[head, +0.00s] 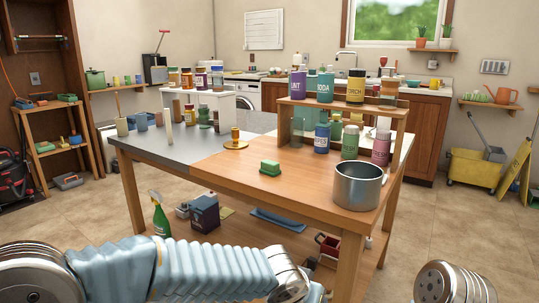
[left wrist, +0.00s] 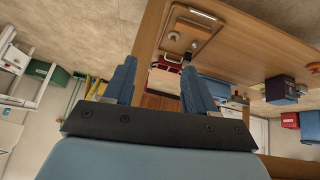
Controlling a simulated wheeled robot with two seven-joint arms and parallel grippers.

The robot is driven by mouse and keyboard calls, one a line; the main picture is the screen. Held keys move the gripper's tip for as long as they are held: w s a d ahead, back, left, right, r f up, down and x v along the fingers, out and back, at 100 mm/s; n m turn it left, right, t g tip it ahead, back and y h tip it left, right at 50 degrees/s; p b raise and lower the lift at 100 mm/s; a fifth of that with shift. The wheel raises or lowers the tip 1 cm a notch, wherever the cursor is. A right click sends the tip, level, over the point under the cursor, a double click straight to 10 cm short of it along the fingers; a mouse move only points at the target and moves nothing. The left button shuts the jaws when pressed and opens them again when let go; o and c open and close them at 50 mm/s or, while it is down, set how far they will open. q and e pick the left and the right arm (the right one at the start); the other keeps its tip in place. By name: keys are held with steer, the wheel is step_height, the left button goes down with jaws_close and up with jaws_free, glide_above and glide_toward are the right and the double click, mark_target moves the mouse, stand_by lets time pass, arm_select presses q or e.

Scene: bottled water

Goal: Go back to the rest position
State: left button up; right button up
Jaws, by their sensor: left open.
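My left gripper (left wrist: 159,63) shows in the left wrist view, with its two blue fingers spread apart. Nothing is held between them. In the head view my left arm, in a pale blue ribbed sleeve, crosses the bottom edge from the left to about the middle. Its gripper is out of that view. Only a metal joint of my right arm shows at the bottom right of the head view; the right gripper is out of view. The wooden worktable (head: 212,166) stands just beyond my left arm.
A shelf riser (head: 340,106) carries several bottles. A spray bottle (head: 160,217) and boxes sit on the lower shelf. Tiled floor (head: 450,225) is open to the right.

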arm_select(q)
steer(key=s+a+f+n+g, duration=0.1)
steer(key=a+f, duration=0.2)
steer(key=f, duration=0.5)
steer(key=s+a+f+n+g, duration=0.1)
steer(key=a+f+g, duration=0.15)
steer(key=f, duration=0.55)
steer(key=s+a+f+n, duration=0.2)
steer(key=s+a+f, duration=0.5)
steer(key=f, duration=0.2)
steer(key=s+a+f+n+g, duration=0.1)
steer(key=s+a+f+n, duration=0.2)
steer(key=s+a+f, duration=0.4)
step_height(320, 180, down, 3)
steer(key=shift+s+r+n, duration=0.1)
steer(key=shift+s+n, duration=0.15)
steer(key=shift+n, duration=0.05)
